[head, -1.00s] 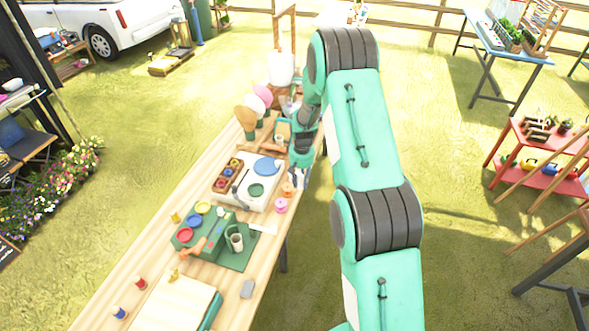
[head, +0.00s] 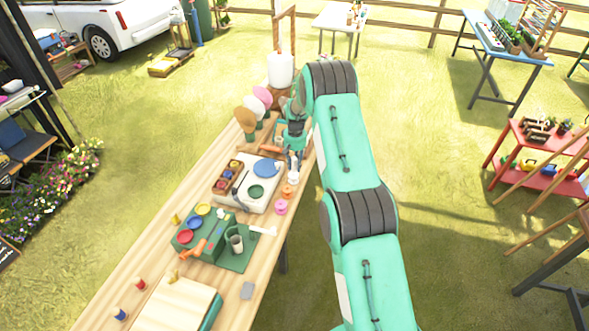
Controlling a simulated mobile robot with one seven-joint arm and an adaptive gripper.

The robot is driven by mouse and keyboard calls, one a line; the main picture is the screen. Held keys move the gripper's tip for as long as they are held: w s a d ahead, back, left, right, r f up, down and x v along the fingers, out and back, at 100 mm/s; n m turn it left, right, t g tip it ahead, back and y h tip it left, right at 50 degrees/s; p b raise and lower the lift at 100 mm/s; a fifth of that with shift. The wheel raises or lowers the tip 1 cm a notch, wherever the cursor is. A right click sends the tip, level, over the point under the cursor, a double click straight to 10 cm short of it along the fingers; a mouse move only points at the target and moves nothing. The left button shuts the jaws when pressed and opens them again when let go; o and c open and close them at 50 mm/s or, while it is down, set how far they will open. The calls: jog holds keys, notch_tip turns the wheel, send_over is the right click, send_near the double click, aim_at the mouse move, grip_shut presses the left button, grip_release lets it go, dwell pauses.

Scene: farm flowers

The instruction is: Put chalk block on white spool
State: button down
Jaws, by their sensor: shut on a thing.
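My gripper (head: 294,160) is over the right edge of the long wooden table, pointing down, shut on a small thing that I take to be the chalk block. The fingers mostly hide that block, so its shape is unclear. Just below the fingertips is a small white thing (head: 293,179), which looks like the white spool, in line with an orange spool (head: 289,192) and a pink spool (head: 281,207). I cannot tell whether the held block touches the white spool.
The white paint tray (head: 241,197) with a blue disc lies left of the gripper. Pink and tan round paddles (head: 246,120) stand behind it. The green mat (head: 238,262) with a cup and a grey block (head: 247,290) are nearer. Open grass lies right of the table.

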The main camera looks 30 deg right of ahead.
aim_at(295, 169)
jog(key=shift+w+d, duration=0.15)
jog(key=shift+w, duration=0.35)
jog(key=shift+f, duration=0.15)
jog(key=shift+f, duration=1.65)
jog(key=shift+f, duration=0.1)
jog(key=c, duration=1.4)
grip_release()
notch_tip(295, 169, up, 12)
